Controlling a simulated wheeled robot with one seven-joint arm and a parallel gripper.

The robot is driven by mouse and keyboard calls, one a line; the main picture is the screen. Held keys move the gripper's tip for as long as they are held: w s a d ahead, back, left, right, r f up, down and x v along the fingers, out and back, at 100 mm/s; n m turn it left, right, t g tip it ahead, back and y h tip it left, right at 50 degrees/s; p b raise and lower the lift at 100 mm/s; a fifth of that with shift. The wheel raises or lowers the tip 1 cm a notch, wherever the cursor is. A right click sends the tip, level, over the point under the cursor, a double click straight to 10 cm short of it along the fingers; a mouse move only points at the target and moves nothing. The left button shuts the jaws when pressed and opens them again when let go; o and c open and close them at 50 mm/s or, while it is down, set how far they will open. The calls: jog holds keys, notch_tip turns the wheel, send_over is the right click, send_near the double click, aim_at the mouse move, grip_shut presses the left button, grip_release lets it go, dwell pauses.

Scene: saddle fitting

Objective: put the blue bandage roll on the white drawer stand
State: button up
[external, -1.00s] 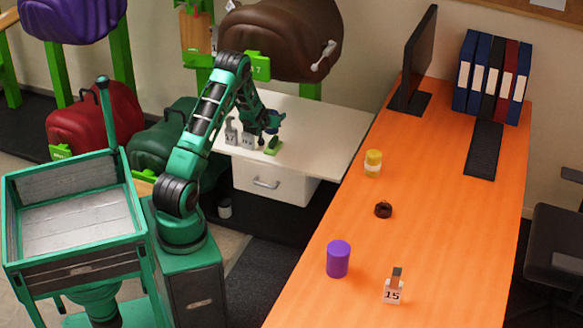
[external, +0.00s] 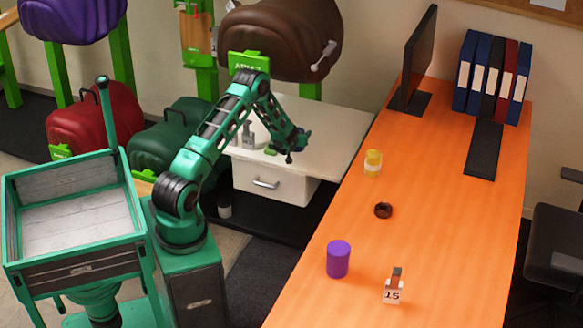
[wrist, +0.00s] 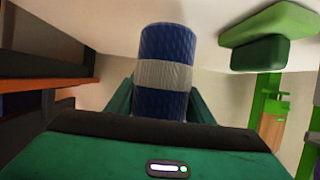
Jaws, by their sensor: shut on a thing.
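The blue bandage roll (wrist: 165,45), dark blue with a pale band around its middle, stands between my gripper's fingers in the wrist view. My gripper (wrist: 160,100) is shut on it. The stand's pale top also shows in the wrist view (wrist: 205,28). I cannot tell whether the roll touches the top.
A small green object (external: 270,152) lies on the stand near my gripper, with a grey tagged holder (external: 248,135) behind. The orange desk (external: 440,200) to the right holds a yellow jar (external: 373,163), a dark ring (external: 383,210) and a purple cylinder (external: 338,259). The stand's right side is clear.

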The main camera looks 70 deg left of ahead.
notch_tip(320, 180, down, 3)
jog(key=shift+f, duration=0.15)
jog(key=o, duration=1.1)
jog(key=shift+c, duration=0.2)
jog(key=v, duration=1.2)
